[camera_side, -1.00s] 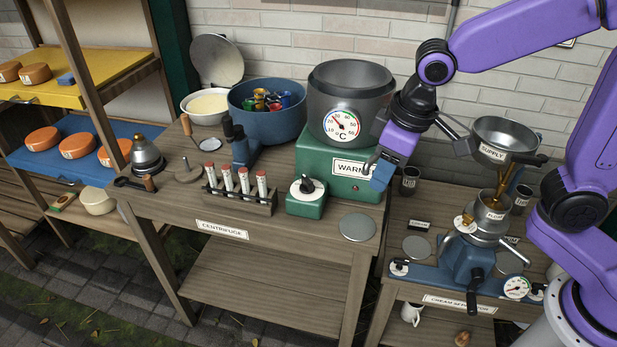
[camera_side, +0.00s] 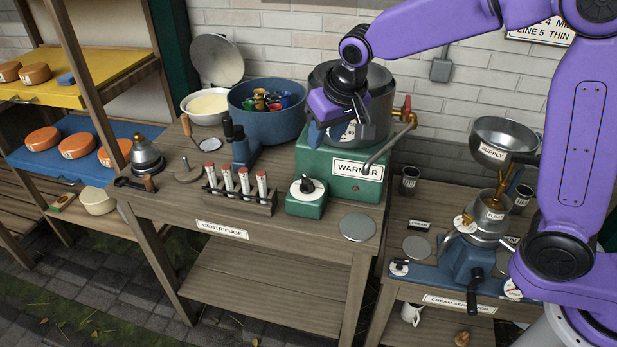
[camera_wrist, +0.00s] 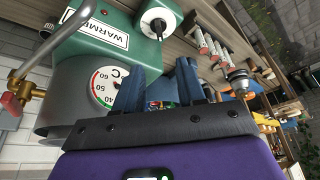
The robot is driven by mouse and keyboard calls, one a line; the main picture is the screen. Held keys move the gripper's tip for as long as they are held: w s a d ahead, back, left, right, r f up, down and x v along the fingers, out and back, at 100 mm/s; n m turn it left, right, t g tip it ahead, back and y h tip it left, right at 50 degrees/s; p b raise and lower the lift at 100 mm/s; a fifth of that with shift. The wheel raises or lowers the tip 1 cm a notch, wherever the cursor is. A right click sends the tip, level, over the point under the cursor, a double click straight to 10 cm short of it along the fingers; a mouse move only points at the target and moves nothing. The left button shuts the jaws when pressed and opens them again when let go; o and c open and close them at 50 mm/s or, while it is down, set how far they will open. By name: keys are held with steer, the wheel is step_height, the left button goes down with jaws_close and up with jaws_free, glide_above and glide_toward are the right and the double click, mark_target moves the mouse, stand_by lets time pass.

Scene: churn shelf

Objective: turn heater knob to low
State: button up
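The heater knob (camera_side: 306,186) is a black knob on a pale round dial, on top of a small green box (camera_side: 305,207) at the front of the green WARMER base (camera_side: 340,185). The knob also shows at the top of the wrist view (camera_wrist: 158,22); its setting is too small to read. My gripper (camera_side: 316,132) is in front of the grey warmer pot (camera_side: 378,110), above and behind the knob, and apart from it. In the wrist view my gripper (camera_wrist: 160,75) has its two blue fingers spread with nothing between them.
A temperature dial (camera_wrist: 106,84) is on the pot. A brass tap (camera_side: 403,115) and spout (camera_side: 380,152) stick out right of it. A rack of tubes (camera_side: 240,200) stands left of the knob box, a blue tub (camera_side: 262,120) behind. A grey disc (camera_side: 357,227) lies in front.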

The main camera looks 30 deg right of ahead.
mark_target(308, 180)
steer(key=x, duration=1.7)
steer(key=shift+w+d+f, duration=0.1)
steer(key=shift+w+f, duration=0.05)
steer(key=shift+w, duration=0.1)
jaws_close()
